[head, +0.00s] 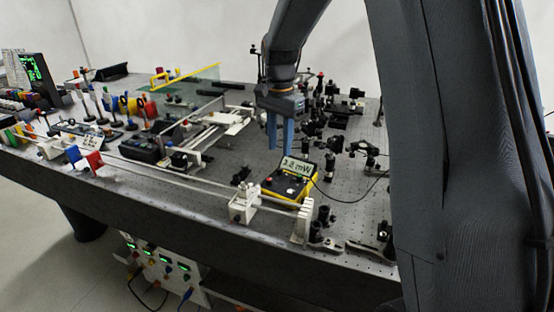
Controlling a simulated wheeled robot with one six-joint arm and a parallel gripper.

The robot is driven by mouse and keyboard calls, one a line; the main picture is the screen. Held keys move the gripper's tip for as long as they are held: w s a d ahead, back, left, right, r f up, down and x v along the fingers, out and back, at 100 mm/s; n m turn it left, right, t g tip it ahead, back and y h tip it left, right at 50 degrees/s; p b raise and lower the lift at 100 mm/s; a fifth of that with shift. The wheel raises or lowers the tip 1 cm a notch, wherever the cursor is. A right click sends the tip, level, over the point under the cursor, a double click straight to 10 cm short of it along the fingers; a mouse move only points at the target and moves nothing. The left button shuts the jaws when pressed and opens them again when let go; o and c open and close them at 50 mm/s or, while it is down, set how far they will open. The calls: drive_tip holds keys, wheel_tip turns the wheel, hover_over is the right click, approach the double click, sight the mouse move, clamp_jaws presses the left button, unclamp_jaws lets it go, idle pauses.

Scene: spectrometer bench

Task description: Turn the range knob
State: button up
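A yellow and black meter (289,181) stands on the bench in the head view, right of centre. Its tilted display (296,167) shows green figures that seem to read in mW. A red spot and dark controls are on its face below the display. Which of them is the range knob is too small to tell. My gripper (279,151) points down, just above and behind the meter in the picture, and appears apart from it. Its two blue fingers show a narrow gap with nothing seen between them.
White blocks with long rails (243,203) stand close to the left and front of the meter. Dark optical mounts (316,127) crowd the bench behind and to the right. A black cable (345,200) runs right from the meter. A small bare patch of bench lies left of the meter.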

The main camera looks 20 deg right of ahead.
sight(280, 169)
drive_tip(key=shift+s+f+p, duration=0.1)
drive_tip(key=shift+f+p, duration=0.8)
drive_tip(key=shift+f, duration=2.7)
clamp_jaws()
